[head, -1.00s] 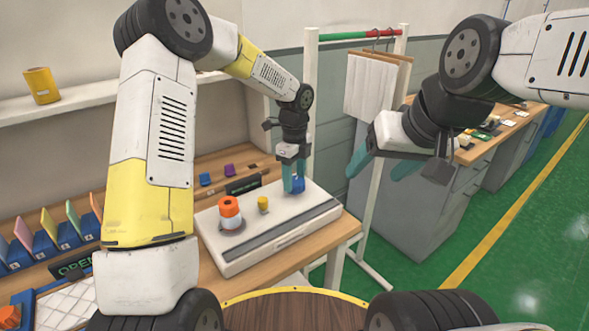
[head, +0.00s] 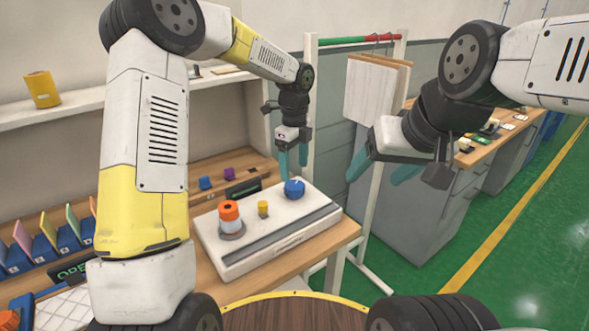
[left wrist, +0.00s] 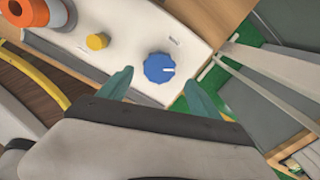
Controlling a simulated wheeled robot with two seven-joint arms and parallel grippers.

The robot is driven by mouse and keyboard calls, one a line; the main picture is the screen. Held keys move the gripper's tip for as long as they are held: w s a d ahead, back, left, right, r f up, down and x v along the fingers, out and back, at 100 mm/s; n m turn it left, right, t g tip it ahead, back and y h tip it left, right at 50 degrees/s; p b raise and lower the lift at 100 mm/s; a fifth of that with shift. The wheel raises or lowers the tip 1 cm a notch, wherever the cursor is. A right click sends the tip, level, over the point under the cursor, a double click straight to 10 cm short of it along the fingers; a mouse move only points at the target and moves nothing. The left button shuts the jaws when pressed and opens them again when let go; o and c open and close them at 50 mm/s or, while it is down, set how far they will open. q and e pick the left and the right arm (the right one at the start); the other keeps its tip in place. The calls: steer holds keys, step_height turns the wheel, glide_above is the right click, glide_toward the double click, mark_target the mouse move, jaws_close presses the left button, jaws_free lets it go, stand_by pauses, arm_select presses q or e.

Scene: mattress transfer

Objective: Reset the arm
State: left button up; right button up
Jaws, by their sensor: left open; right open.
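My left gripper (head: 292,160) is open and empty, raised above the blue knob (head: 294,189) on the white panel box (head: 270,262). In the left wrist view, its teal fingers (left wrist: 160,88) stand apart, with the blue knob (left wrist: 159,68) beyond them and clear of both. The knob has a white mark on its top. My right gripper (head: 378,172) is open and empty, held in the air at the right, in front of the hanging rack.
The box also bears an orange and white cylinder (head: 229,216) and a small yellow knob (head: 263,208). A rack post (head: 311,110) stands close behind my left gripper. Colored cards (head: 48,229) stand in blue holders at left. Green floor (head: 510,230) is open at right.

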arm_select(q)
step_height(320, 180, up, 2)
steer(key=shift+r, duration=0.1)
steer(key=shift+s+a+r, duration=0.1)
steer(key=shift+r, duration=0.05)
steer(key=s+a+r+n+t, duration=0.3)
steer(key=s+a+r+n, duration=0.6)
steer(key=s+r+n, duration=0.3)
steer(key=s+a+n+t+h, duration=0.1)
steer(key=s+a+n, duration=0.1)
steer(key=s+n, duration=0.4)
steer(key=s+a+n+t+h, duration=0.1)
steer(key=s+a+n+t, duration=0.1)
steer(key=s+n, duration=0.4)
steer(key=shift+s+a+r, duration=0.15)
steer(key=shift+s+a, duration=0.25)
steer(key=shift+s, duration=0.8)
